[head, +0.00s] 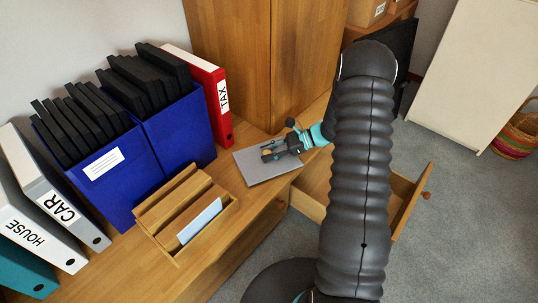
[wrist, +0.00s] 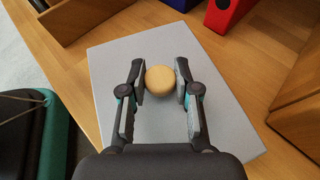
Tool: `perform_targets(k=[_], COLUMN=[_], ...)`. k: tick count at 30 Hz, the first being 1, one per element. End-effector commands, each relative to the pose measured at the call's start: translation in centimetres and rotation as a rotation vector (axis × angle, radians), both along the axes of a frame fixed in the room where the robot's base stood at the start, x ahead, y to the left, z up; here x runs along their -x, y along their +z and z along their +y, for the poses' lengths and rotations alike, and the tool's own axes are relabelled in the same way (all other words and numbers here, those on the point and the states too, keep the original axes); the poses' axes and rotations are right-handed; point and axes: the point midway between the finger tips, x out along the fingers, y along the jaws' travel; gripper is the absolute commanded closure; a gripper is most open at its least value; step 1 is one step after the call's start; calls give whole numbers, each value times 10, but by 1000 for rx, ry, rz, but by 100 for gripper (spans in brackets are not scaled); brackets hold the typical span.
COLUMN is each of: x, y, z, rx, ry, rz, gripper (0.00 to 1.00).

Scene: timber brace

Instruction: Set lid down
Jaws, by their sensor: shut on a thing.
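The lid, a flat grey square panel (head: 255,172), is over the wooden cabinet top at its right end, in front of the tall wooden cupboard. In the wrist view the lid (wrist: 200,125) fills the middle, with a round wooden knob (wrist: 160,82) near its centre. My gripper (head: 270,153) is above the lid, and in the wrist view its two fingers (wrist: 162,76) are shut on the knob from both sides. I cannot tell whether the lid touches the surface or is slightly above it. My gripper hides part of the lid.
An open drawer (head: 405,205) juts out below, right of the lid. A wooden letter holder (head: 183,208), blue file boxes (head: 183,125) and a red TAX binder (head: 213,100) stand to the left. The wooden cupboard (head: 262,60) closes off the back.

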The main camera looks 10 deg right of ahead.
Motion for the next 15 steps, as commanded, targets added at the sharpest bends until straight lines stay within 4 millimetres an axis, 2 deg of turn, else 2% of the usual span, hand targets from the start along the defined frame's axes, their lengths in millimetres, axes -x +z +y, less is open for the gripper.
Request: perform_targets(k=[3, 14, 15], x=[0, 0, 0], y=[-13, -18, -17], z=[0, 0, 0], rx=[-1, -1, 0], ry=[0, 0, 0], rz=[1, 0, 0], gripper=[100, 100, 64])
